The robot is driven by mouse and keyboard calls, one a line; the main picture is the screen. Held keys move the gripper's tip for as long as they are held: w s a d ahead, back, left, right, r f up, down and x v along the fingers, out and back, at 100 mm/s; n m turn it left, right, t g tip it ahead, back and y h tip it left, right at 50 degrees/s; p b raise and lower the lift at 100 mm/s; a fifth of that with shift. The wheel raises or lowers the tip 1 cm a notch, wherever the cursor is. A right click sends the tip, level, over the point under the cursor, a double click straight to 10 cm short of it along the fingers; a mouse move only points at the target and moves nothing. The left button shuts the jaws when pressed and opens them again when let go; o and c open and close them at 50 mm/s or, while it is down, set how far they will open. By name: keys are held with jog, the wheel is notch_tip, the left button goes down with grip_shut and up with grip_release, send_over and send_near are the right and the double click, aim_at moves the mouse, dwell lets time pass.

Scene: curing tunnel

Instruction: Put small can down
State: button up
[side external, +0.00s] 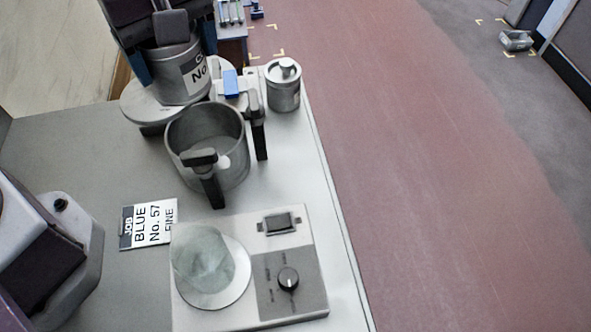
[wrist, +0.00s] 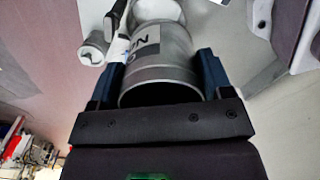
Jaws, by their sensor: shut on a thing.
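A grey metal can (side external: 172,82) with a white label, partly reading "No", is between the blue fingers of my gripper (side external: 178,62) at the upper left of the side view. My gripper is shut on it. The can is upright, over a round grey disc (side external: 132,103); I cannot tell whether its base touches the disc. In the wrist view, the can (wrist: 162,72) fills the space between the fingers (wrist: 157,78), its near rim towards the palm and its label partly visible.
An open pot (side external: 190,160) with black handles stands just in front of the disc. A lidded canister (side external: 284,92) stands to the right near the bench edge. The bench's left part is clear.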

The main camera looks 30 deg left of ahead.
aim_at(163, 88)
jog(key=s+d+m, duration=0.1)
jog(key=s+d, duration=0.1)
jog(key=s+d+m, duration=0.1)
jog(key=s, duration=0.1)
jog(key=shift+s+d, duration=0.35)
jog(key=w+d+f, duration=0.4)
jog(key=w+f, duration=0.1)
jog(key=f, duration=0.4)
jog(key=w+d+f, duration=0.5)
jog(key=f, duration=0.4)
jog(key=shift+m, duration=0.4)
jog(key=shift+w+d+f, duration=0.1)
jog(key=shift+f, duration=0.15)
jog(key=shift+f, duration=0.35)
